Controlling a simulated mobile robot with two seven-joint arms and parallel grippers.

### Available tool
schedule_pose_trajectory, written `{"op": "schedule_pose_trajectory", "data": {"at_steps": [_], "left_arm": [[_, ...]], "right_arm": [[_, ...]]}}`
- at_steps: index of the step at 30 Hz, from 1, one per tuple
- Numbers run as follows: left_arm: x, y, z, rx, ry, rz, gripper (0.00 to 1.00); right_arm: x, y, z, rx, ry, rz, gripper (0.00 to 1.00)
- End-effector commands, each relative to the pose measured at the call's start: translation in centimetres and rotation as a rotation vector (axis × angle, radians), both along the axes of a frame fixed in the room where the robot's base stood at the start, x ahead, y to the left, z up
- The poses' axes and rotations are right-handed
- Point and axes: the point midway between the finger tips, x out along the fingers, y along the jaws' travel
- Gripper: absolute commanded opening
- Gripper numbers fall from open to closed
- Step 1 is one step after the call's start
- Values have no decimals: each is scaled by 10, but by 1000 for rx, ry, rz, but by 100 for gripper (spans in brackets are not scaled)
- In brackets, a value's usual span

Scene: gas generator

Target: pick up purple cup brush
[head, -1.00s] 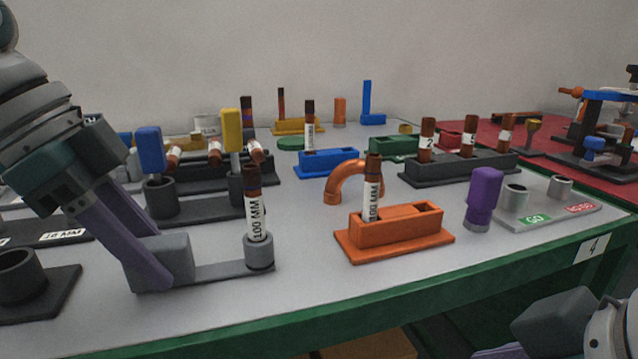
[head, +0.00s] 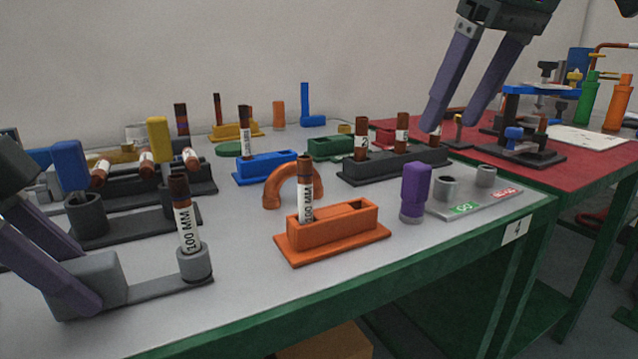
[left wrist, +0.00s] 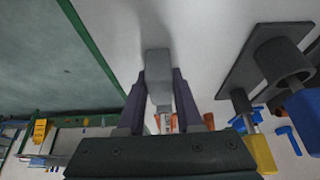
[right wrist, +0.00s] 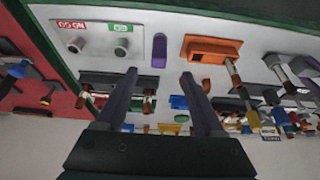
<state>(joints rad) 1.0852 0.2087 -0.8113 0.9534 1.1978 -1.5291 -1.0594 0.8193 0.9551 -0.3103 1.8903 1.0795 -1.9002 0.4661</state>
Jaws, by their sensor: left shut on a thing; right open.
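The purple cup brush (head: 415,190) stands upright on the grey table top, right of the orange tray and beside the grey GO/NOGO plate. It also shows in the right wrist view (right wrist: 159,50), beyond and roughly between my right fingers. My right gripper (head: 457,120) is open and empty, high above the back right of the table and apart from the brush. My left gripper (head: 75,298) is shut on the grey block (head: 90,278) of a holder at the front left. That block also shows between the left fingers in the left wrist view (left wrist: 158,72).
An orange tray (head: 340,248) with a 100 MM tube stands left of the brush. The GO/NOGO plate (head: 480,207) has two grey sockets. A dark tube rack (head: 395,166) stands behind. The table's green front edge (head: 330,298) lies close to the brush. A red table (head: 580,165) is at right.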

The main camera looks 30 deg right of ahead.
Motion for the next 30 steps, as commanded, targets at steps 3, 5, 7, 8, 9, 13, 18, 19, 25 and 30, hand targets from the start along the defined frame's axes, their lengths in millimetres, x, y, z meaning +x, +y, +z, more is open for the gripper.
{"op": "schedule_pose_trajectory", "data": {"at_steps": [3, 5, 7, 8, 9, 13, 18, 19, 25, 30], "left_arm": [[0, 0, 0, -1, 0, 0, 0], [0, 0, 0, -1, 0, 0, 0], [0, 0, 0, -1, 0, 0, 0], [0, 0, 0, 0, 0, 0, 0], [0, 0, 0, 0, 0, 0, 0], [0, 0, 0, 0, 0, 0, 0], [0, 0, 0, 0, 0, 0, 0], [0, 0, 0, 0, 0, 0, 0], [0, 0, 0, 0, 0, 0, 0], [0, 0, 0, 0, 0, 0, 0]], "right_arm": [[7, 0, -21, 2, 9, -2, 70], [12, 0, -32, 1, 8, -1, 70], [16, 0, -42, 2, 6, -1, 70], [18, 0, -46, 1, 6, -1, 70], [20, 0, -49, 0, 4, -1, 70], [24, 0, -58, 1, 3, 1, 70], [37, -1, -80, 1, 4, -1, 70], [40, -1, -84, 1, 4, -1, 70], [47, -2, -101, 0, 1, 1, 70], [47, -2, -102, 0, 0, 1, 70]]}}
